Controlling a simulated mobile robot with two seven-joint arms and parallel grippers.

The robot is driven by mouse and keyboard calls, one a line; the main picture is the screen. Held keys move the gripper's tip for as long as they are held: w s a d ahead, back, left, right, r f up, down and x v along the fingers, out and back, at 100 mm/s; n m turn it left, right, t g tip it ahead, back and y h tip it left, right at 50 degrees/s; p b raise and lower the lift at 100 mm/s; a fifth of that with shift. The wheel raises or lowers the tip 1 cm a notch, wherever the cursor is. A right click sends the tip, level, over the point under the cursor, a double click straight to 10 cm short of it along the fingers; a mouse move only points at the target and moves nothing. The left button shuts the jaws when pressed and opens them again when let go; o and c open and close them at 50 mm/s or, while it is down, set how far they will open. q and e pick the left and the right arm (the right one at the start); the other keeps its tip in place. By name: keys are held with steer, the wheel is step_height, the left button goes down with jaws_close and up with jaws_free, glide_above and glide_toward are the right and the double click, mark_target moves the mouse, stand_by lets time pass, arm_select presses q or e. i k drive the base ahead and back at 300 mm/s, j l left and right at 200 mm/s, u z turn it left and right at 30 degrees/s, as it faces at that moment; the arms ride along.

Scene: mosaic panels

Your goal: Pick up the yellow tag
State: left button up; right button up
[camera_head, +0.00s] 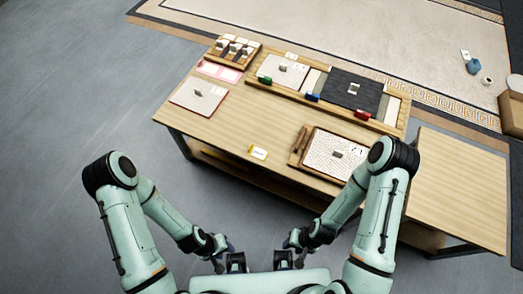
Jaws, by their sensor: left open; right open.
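A small yellow tag (258,152) with a pale top lies flat near the front edge of the wooden table (215,130), left of the white patterned panel. My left gripper (236,262) and my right gripper (283,260) are low in front of the table, close to my body. Both are open and apart from the tag. Nothing covers the tag.
A framed patterned panel (335,158) lies right of the tag. A grey-white panel (198,95) lies at the left. A long tray (300,97) holds white and black panels with coloured clips. A wooden rack (232,50) stands at the back left. Bare table surrounds the tag's left side.

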mark_target(256, 152)
steer(key=i+j+u, duration=0.15)
steer(key=i+u, duration=0.2)
steer(key=i+j+u, duration=0.1)
steer(key=i+u, duration=0.25)
steer(key=k, duration=0.05)
